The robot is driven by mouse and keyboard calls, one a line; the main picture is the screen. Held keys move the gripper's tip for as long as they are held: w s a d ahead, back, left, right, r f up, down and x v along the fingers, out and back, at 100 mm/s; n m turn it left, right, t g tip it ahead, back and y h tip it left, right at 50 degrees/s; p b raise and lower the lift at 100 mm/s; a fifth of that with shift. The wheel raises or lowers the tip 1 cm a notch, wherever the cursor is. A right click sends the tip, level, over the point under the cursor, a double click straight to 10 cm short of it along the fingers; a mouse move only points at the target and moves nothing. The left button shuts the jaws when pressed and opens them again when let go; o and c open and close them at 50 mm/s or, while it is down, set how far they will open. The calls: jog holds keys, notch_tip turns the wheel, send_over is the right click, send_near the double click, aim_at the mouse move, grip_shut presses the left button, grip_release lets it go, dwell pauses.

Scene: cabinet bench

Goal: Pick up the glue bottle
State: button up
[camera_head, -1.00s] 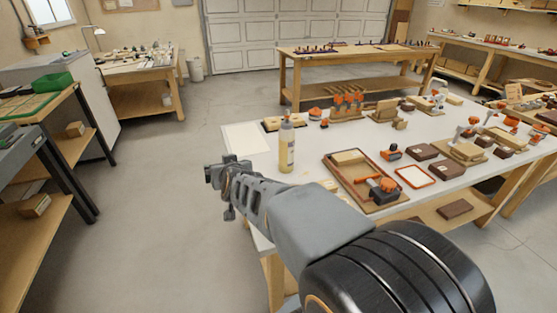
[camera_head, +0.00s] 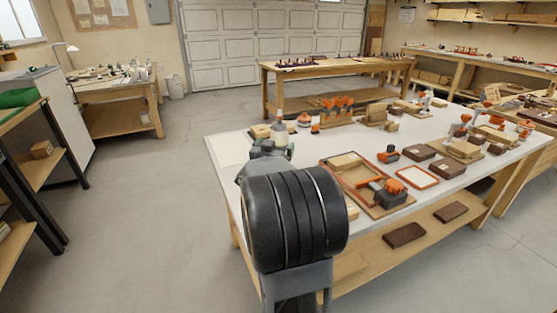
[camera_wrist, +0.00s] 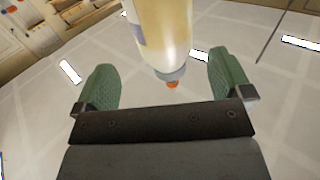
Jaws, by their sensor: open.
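The glue bottle (camera_head: 279,132) stands near the left end of the white-topped bench. In the head view its orange tip and upper part show above my gripper (camera_head: 267,149), and my arm hides its lower part. In the wrist view the pale yellow bottle (camera_wrist: 165,30) enters from the top with its grey collar and orange tip pointing down the picture. My gripper (camera_wrist: 161,62) is open, with one green finger on each side of the bottle in the picture. The bottle is nearer the right finger, and no contact is visible.
A wooden tray (camera_head: 352,179) with an orange-and-black tool lies right of my arm. A wooden block (camera_head: 259,131) is just left of the bottle, beside a white sheet (camera_head: 228,148). A rack of orange-handled tools (camera_head: 336,108) stands behind. Floor left of the bench is clear.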

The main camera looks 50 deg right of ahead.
aim_at(279, 138)
jog(key=shift+w+b+x, duration=0.15)
jog(key=shift+b+x, duration=0.05)
jog(key=shift+x, duration=1.35)
jog(key=shift+w+b+x, duration=0.15)
jog(key=shift+b+x, duration=0.05)
jog(key=shift+x, duration=1.35)
jog(key=shift+a, duration=0.1)
grip_shut()
jog(key=shift+r, duration=0.1)
